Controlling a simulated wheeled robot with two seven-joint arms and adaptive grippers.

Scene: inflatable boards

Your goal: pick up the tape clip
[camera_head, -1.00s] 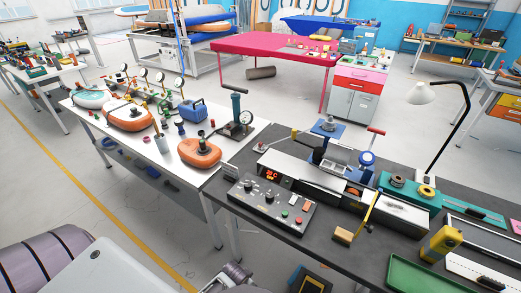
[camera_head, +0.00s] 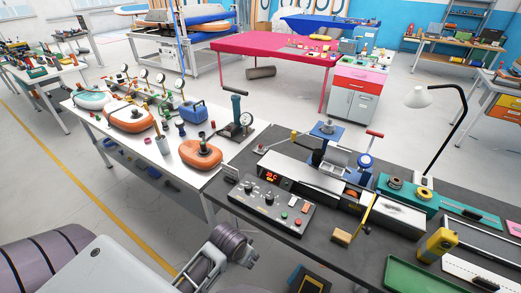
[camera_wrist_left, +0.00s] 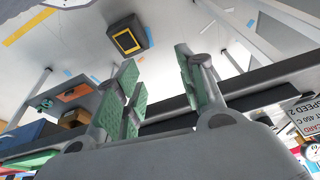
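I cannot make out the tape clip for certain in either view. My left gripper (camera_head: 236,246) is at the bottom centre of the head view, in front of the dark bench's near left edge. In the left wrist view the left gripper (camera_wrist_left: 157,68) has its green-padded fingers spread apart, with nothing between them. Beyond the fingers lie the floor and the bench's underside and edge. My right gripper is in neither view.
The dark bench (camera_head: 330,255) carries a control panel (camera_head: 272,203), a wooden-based yellow-handled tool (camera_head: 342,236), a green tray (camera_head: 415,277), a yellow device (camera_head: 438,243) and a lamp (camera_head: 417,97). A black box (camera_wrist_left: 128,38) lies on the floor.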

